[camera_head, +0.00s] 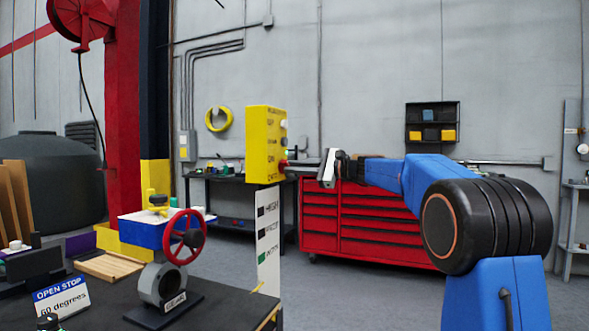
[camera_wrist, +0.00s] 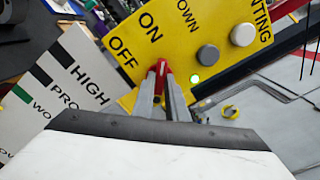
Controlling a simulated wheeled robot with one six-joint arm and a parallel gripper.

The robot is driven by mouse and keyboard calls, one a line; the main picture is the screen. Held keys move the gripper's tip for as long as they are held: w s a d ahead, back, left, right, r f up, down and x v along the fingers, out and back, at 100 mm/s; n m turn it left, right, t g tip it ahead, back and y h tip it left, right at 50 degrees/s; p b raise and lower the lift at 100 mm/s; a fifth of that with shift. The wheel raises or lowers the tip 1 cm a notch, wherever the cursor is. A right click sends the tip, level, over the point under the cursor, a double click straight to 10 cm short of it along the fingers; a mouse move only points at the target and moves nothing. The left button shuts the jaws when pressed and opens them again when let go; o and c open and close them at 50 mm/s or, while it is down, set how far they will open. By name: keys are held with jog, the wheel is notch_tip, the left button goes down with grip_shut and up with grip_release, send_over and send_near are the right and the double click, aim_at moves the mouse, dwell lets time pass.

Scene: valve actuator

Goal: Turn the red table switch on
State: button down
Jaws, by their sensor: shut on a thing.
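The red switch (camera_wrist: 162,66) sits on a yellow control panel (camera_wrist: 185,35), beside the printed words ON and OFF. My gripper (camera_wrist: 164,82) is shut on the red switch, its two grey fingers on either side of it. The fingers hide much of the switch, so I cannot tell which way it is set. A green light (camera_wrist: 194,79) glows on the panel just right of the switch. In the head view the yellow panel (camera_head: 265,135) stands upright, with my gripper (camera_head: 291,168) reaching its lower right side from the right.
A white labelled board (camera_head: 268,235) hangs below the panel. A valve with a red handwheel (camera_head: 185,238) stands on the dark table (camera_head: 215,312) to the left. A red tool cabinet (camera_head: 370,225) stands behind.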

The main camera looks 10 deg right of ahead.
jog(key=shift+f, duration=0.1)
dwell(0.3)
jog(key=c, duration=1.8)
grip_release()
jog(key=shift+o, duration=0.2)
jog(key=shift+d, duration=0.1)
jog(key=v, duration=1.7)
jog(key=shift+s+d, duration=0.1)
